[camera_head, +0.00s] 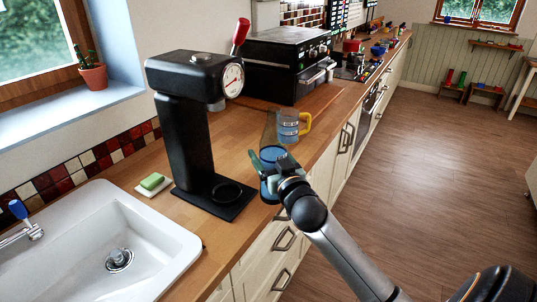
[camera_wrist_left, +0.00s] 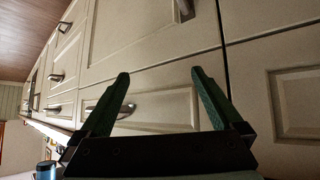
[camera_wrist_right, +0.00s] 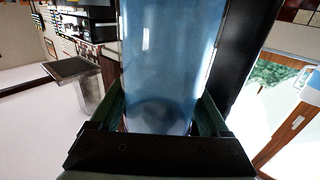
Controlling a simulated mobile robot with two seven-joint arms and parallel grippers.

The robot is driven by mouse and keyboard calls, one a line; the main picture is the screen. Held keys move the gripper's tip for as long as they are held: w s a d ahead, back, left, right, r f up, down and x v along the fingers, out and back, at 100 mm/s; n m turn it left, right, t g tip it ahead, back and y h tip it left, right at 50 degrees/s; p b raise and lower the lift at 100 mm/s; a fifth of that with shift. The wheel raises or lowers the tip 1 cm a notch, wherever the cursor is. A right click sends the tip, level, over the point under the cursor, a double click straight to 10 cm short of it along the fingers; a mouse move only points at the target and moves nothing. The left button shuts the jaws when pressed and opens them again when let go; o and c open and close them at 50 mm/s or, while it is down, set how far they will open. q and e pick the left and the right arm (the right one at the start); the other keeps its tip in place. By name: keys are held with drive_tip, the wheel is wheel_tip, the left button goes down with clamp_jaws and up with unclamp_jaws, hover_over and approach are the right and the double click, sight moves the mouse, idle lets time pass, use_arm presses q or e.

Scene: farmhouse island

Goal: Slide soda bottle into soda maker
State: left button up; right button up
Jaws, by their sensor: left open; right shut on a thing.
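The soda maker (camera_head: 185,130) is a tall black machine with a round gauge, a red-tipped lever and a flat base plate (camera_head: 225,193). It stands upright on the wooden counter beside the sink. My right gripper (camera_head: 270,164) is shut on the translucent blue soda bottle (camera_head: 271,154), to the right of the soda maker and apart from it. My left gripper (camera_wrist_left: 160,75) is open and empty, facing the cabinet fronts. It does not show in the head view.
A mug with a yellow handle (camera_head: 290,126) stands on the counter just behind the bottle. A green sponge on a white dish (camera_head: 152,182) lies left of the base plate. The white sink (camera_head: 150,225) is at front left, and a black oven (camera_head: 285,65) stands behind.

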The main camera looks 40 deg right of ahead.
drive_tip(key=shift+f+b, duration=1.65)
drive_tip(key=shift+f, duration=0.65)
drive_tip(key=shift+w+a, duration=0.2)
drive_tip(key=shift+w, duration=0.3)
drive_tip(key=shift+w, duration=0.15)
drive_tip(key=shift+w+a, duration=0.45)
drive_tip(key=shift+w, duration=0.4)
drive_tip(key=shift+w, duration=0.15)
